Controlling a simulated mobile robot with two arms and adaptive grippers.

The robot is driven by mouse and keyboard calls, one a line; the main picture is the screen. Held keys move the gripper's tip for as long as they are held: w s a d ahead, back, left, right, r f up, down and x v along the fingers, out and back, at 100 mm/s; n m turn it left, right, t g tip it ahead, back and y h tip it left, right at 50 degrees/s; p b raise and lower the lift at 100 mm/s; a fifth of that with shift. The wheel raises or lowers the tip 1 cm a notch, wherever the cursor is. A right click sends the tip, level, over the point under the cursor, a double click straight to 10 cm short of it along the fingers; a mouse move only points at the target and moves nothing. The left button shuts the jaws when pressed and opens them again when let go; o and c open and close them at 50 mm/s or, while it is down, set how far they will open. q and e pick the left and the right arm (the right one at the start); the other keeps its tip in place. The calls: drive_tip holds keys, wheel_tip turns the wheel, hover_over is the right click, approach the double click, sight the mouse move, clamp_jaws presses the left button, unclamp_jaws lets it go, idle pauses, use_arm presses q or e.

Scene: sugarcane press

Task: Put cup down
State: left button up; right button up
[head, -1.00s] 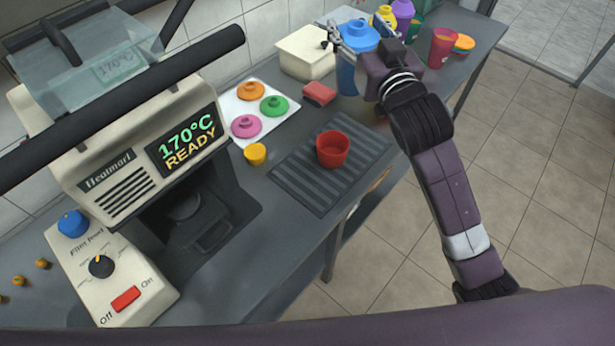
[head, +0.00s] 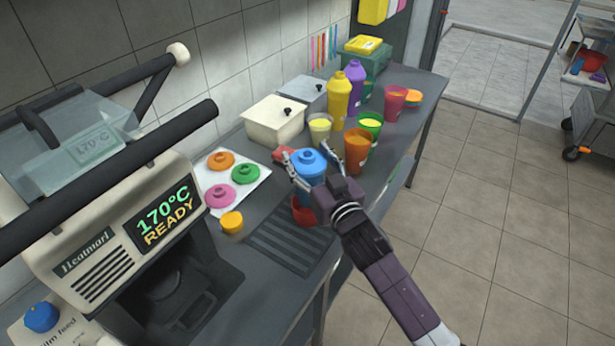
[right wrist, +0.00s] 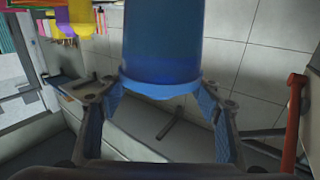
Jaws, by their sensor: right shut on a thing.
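My right gripper (head: 306,154) is shut on a blue cup (head: 307,178) with a blue lid. In the head view the cup is roughly upright, in front of the red cup (head: 303,213) and covering part of it. The red cup is by the far end of the dark ribbed mat (head: 285,250). I cannot tell whether the blue cup touches anything below. In the right wrist view the blue cup (right wrist: 160,50) fills the space between the two fingers (right wrist: 158,95). My left gripper is not in view.
An orange cup (head: 357,155), a green cup (head: 371,124) and a yellow bottle (head: 338,100) stand close behind. The sealing machine (head: 90,250) is at left. The mat's near part is clear.

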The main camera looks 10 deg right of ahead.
drive_tip(key=shift+f, duration=2.9)
drive_tip(key=shift+f+b, duration=0.35)
drive_tip(key=shift+b, duration=0.05)
drive_tip(key=o, duration=2.1)
drive_tip(key=shift+r, duration=0.1)
drive_tip(key=shift+r+p, duration=0.3)
drive_tip(key=shift+p, duration=0.05)
drive_tip(key=shift+s+d+f+b, duration=0.1)
drive_tip(key=shift+s+d+b, duration=0.3)
drive_tip(key=shift+s, duration=1.6)
drive_tip(key=shift+s+d+r+b, duration=0.1)
drive_tip(key=shift+s+d+b, duration=0.2)
drive_tip(key=shift+s, duration=1.65)
drive_tip(key=shift+s+d+f+b, duration=0.1)
drive_tip(key=shift+s+d+b, duration=0.3)
drive_tip(key=shift+s, duration=1.6)
